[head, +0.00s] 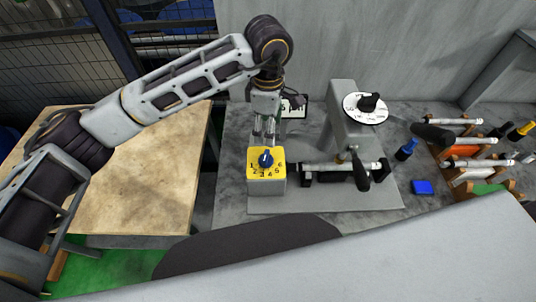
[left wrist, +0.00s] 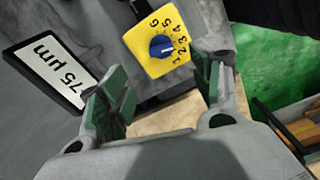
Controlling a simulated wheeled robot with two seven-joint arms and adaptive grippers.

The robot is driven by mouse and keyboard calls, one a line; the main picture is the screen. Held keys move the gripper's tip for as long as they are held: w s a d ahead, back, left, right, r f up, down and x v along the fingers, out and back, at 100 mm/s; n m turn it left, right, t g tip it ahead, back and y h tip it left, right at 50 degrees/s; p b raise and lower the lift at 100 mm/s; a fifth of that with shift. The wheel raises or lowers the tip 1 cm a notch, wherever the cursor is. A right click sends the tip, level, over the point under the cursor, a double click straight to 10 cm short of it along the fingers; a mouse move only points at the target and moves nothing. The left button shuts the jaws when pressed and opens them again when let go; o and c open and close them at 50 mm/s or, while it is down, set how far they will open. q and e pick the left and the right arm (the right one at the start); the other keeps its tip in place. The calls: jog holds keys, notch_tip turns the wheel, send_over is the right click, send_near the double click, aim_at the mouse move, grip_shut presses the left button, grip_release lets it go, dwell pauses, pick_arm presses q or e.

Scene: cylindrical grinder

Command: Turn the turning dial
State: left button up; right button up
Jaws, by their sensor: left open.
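The yellow dial box (head: 266,182) stands on the grey grinder plate, with a blue knob (head: 265,157) and printed numbers around it. In the left wrist view the blue knob (left wrist: 162,47) sits on the yellow face (left wrist: 148,36), just beyond the fingertips. My left gripper (head: 264,137) points down behind and above the box. Its green-padded fingers (left wrist: 158,92) are apart with nothing between them, and the knob is not between them. My right gripper is not in view.
The grey grinder (head: 350,135) with a white round dial (head: 356,112) stands right of the box. A "75 µm" sign (left wrist: 58,68) is close to the left finger in the wrist view. A wooden table (head: 130,190) is at left. A blue block (head: 422,187) lies at right.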

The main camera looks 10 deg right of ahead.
aim_at(268, 155)
pick_arm(q)
jog(key=shift+f+p, duration=1.4)
jog(key=shift+f, duration=5.45)
jog(key=shift+c, duration=0.5)
jog(key=c, duration=0.9)
